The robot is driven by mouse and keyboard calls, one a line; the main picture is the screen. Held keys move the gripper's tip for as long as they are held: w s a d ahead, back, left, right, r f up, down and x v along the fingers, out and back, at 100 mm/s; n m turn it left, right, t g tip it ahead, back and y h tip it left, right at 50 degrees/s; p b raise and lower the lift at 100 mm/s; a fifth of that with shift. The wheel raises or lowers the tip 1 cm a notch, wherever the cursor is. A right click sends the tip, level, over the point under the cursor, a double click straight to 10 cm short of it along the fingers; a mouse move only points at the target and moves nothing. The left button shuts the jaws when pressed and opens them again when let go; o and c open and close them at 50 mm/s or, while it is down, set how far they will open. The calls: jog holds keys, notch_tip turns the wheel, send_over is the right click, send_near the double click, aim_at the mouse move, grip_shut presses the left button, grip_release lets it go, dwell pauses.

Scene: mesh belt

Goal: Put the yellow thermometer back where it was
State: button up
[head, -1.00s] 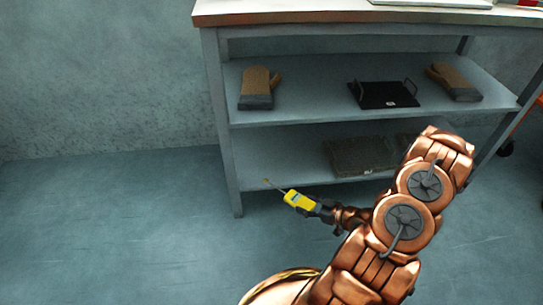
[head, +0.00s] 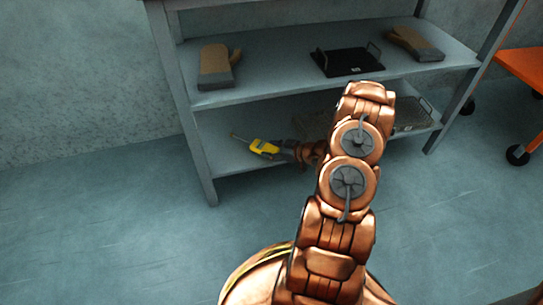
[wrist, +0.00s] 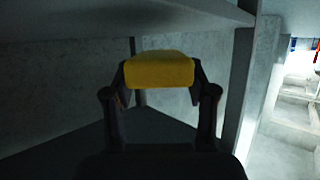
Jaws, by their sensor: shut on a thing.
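The yellow thermometer (head: 264,147) has a yellow body and a thin probe that points to the left in the head view. My gripper (head: 285,150) is shut on it. In the wrist view the yellow thermometer (wrist: 159,70) sits between the two dark fingers of my gripper (wrist: 160,85). In the head view it shows in front of or over the left part of the lower shelf (head: 222,163). I cannot tell whether it touches the shelf. My arm hides part of the shelf.
The upper shelf (head: 275,65) holds a tan and grey mitt (head: 217,68), a black tray with handles (head: 346,62) and a second mitt (head: 415,44). A mesh tray (head: 412,117) lies on the lower shelf, partly behind my arm. An orange cart (head: 522,68) stands at right.

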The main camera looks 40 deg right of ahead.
jog(key=shift+w+d, duration=0.2)
jog(key=shift+w, duration=0.2)
notch_tip(320, 180, down, 4)
jog(key=shift+r+b, duration=0.2)
jog(key=shift+b, duration=0.95)
jog(key=o, duration=1.3)
jog(key=shift+s+r, duration=0.1)
jog(key=shift+s+d+r+p, duration=0.2)
jog(key=shift+s+p, duration=0.1)
jog(key=shift+p+v, duration=1.7)
jog(key=shift+v, duration=3.85)
